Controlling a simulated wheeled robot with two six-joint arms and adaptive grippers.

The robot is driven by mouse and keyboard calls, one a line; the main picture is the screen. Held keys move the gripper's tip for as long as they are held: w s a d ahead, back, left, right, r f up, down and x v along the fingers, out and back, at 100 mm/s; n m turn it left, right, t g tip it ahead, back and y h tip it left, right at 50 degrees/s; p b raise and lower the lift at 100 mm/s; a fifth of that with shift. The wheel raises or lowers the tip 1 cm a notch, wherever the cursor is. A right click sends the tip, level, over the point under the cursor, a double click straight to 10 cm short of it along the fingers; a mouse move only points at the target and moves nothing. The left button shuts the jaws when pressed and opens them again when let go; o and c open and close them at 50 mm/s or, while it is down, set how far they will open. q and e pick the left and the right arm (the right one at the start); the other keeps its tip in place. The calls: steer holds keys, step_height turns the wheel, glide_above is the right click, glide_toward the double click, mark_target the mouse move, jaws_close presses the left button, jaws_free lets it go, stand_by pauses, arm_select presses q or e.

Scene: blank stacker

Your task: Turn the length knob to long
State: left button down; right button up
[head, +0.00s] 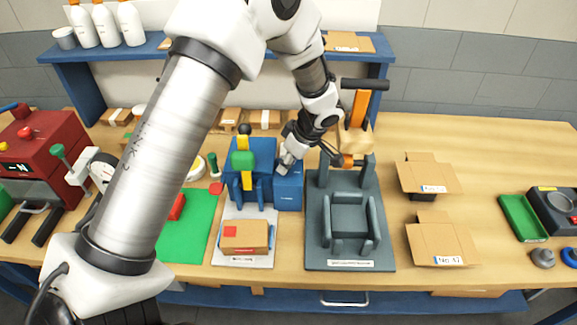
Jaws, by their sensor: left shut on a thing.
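My left arm comes in from the lower left, arches over the table and reaches down to the blue station. My left gripper (287,160) points down and left at the top of the small blue box (289,192). It is shut on a small part there, which looks to be the length knob. The fingers and wrist mostly hide this knob, so its setting cannot be read. Left of the box stands a blue machine (262,150) with an upright yellow bar, a green block and a black ball. My right gripper is not in view.
Right of the blue box is a dark grey fixture (316,245) with an orange post and black handle behind. A cardboard box (244,236) lies on a white plate in front. Flat cardboard blanks (441,240) lie right. A red machine (40,140) stands far left.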

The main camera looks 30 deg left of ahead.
arm_select(q)
steer(key=m+t+b, duration=0.1)
steer(key=m+b, duration=0.1)
steer(key=b, duration=0.1)
steer(key=m+t+b, duration=0.1)
steer(key=m+b, duration=0.2)
steer(key=b, duration=0.1)
steer(key=m+t+b, duration=0.1)
steer(key=m+b, duration=0.1)
steer(key=b, duration=0.2)
steer(key=shift+s+a+f+m+h, duration=0.1)
steer(key=shift+s+f+m+h, duration=0.15)
steer(key=shift+m+h, duration=0.15)
steer(key=shift+r+m+b, duration=0.1)
steer(key=shift+m+b, duration=0.3)
steer(key=shift+r+m+t+h+b, duration=0.1)
steer(key=shift+m+t+h+b, duration=0.35)
steer(key=shift+m, duration=0.45)
steer(key=shift+s+a+m, duration=0.1)
steer(key=shift+m, duration=0.8)
steer(key=shift+a+r+m+t+h, duration=0.15)
steer(key=shift+m+t+h, duration=0.35)
steer(key=shift+m, duration=0.9)
steer(key=shift+h, duration=0.25)
